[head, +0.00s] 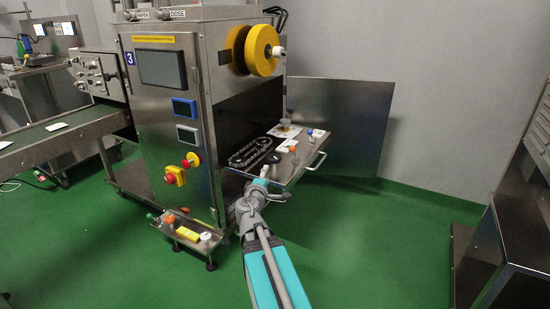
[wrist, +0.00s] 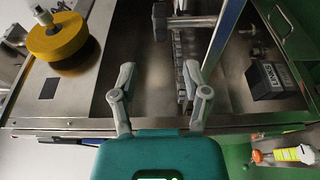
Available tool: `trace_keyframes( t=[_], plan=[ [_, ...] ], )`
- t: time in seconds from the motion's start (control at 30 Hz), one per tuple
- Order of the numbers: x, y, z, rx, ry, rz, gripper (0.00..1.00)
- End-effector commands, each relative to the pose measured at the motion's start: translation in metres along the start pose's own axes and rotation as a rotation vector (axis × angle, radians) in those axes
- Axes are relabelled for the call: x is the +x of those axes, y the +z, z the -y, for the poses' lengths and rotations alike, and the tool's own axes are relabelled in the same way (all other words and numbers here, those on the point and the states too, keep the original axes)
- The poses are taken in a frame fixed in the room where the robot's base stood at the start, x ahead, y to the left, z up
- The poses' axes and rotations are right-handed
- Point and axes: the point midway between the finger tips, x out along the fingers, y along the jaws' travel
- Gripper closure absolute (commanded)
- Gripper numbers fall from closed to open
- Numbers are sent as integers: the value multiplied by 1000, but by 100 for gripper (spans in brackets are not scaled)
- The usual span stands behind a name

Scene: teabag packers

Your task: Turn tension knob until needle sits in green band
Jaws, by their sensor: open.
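My gripper (wrist: 158,74) is open and empty in the wrist view, its two fingers apart in front of the machine's open bay. In the head view my gripper (head: 262,182) is at the near edge of the pull-out shelf (head: 283,177), partly hidden by my arm. I cannot pick out the tension knob for certain. A small orange-topped part (head: 292,146) stands on the shelf. No gauge needle or green band can be made out in either view. The yellow reel (head: 262,50) is high on the machine's side and also shows in the wrist view (wrist: 57,37).
The steel machine (head: 165,115) stands left of my arm, with red and yellow buttons on its front. A chain (head: 250,153) lies by the shelf. A low tool tray (head: 185,236) stands at its foot. A steel bench (head: 500,240) is at right; green floor between is clear.

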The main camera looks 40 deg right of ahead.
Motion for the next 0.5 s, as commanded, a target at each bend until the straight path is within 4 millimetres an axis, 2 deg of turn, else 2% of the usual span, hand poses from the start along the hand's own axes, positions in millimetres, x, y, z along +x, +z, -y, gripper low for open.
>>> trace_keyframes(
  t=[0.27,0.5],
  plan=[
    [22,-1,0,0,0,1,40],
    [57,-1,0,1,0,1,40]
  ],
)
